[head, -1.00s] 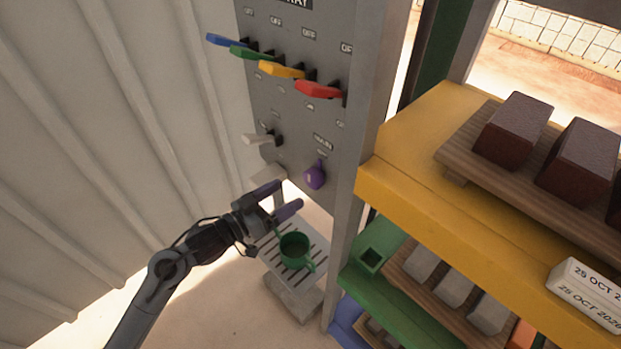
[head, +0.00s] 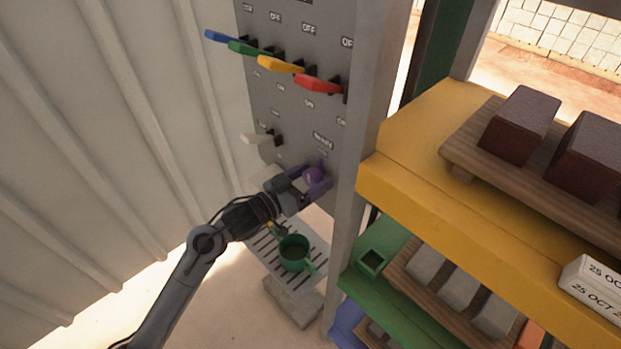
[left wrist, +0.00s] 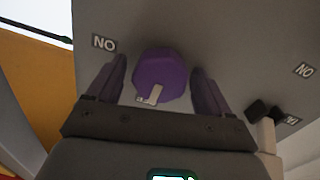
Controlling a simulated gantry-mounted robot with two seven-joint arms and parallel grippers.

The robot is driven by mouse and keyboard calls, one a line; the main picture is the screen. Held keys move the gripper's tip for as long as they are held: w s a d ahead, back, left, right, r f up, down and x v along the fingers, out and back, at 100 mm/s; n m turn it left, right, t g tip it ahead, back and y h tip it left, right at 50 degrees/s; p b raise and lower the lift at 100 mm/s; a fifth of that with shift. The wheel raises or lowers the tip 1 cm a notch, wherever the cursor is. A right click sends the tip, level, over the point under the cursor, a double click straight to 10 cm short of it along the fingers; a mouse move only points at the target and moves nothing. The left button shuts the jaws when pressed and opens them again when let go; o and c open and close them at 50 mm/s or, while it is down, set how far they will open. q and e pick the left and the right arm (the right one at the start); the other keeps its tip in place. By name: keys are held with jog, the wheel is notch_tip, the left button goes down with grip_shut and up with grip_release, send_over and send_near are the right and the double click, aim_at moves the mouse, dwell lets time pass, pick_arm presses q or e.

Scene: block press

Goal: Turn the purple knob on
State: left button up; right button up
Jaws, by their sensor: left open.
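The purple knob (head: 314,174) sits low on the grey panel, below the coloured levers. In the left wrist view the knob (left wrist: 160,76) is a rounded purple piece with a pale mark on its near part. My left gripper (head: 311,180) is at the panel, its purple fingers on either side of the knob. In the left wrist view the left gripper (left wrist: 160,90) is open, with a visible gap between each finger and the knob. My right gripper is not in view.
Blue, green, yellow and red (head: 318,84) levers stick out above, and a white lever (head: 257,138) is to the left. A green mug (head: 294,252) stands on a slatted stand below. A yellow shelf (head: 420,140) with brown blocks is close on the right.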

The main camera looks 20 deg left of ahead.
pick_arm(q)
jog(key=c, duration=1)
